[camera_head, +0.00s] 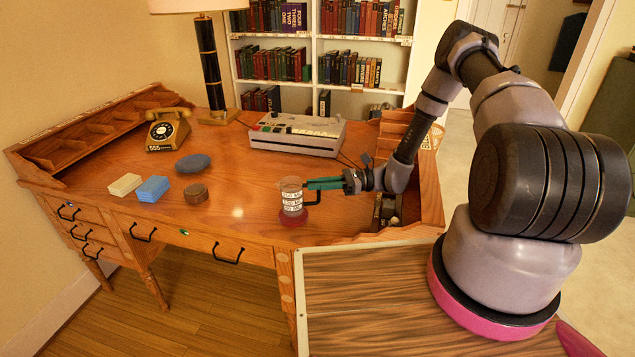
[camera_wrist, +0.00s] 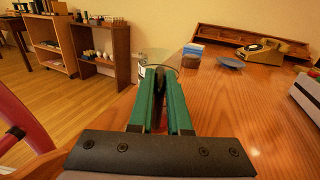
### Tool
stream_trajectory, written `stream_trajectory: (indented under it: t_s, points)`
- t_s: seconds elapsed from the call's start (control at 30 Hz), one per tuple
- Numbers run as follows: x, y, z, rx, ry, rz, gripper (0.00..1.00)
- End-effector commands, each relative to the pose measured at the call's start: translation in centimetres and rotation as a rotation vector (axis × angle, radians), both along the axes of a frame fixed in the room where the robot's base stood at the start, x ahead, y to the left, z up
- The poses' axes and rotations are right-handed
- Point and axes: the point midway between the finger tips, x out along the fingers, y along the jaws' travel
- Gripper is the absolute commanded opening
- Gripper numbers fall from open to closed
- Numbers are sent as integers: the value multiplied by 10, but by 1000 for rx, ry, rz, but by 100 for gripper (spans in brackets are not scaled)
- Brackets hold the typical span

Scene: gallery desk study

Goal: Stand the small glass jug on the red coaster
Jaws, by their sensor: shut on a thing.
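The small glass jug (camera_head: 291,197) is upright near the desk's front edge, clear with white printed markings and a dark handle on its right. My gripper (camera_head: 314,184), with green fingers, reaches in from the right and is shut on the jug's handle. The red coaster (camera_head: 293,219) shows directly under the jug; I cannot tell whether the jug's base touches it. In the wrist view, the fingers (camera_wrist: 160,78) mostly hide the jug (camera_wrist: 143,72); only part of its side and rim shows, and the coaster is hidden.
Bare desktop lies left of the jug.

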Motion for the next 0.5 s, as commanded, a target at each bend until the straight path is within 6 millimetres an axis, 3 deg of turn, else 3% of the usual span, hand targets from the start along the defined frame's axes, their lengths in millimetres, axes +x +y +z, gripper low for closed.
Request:
stream_trajectory:
  t_s: [0.5]
  points:
    - [0, 0, -4, 1, 0, 0, 0]
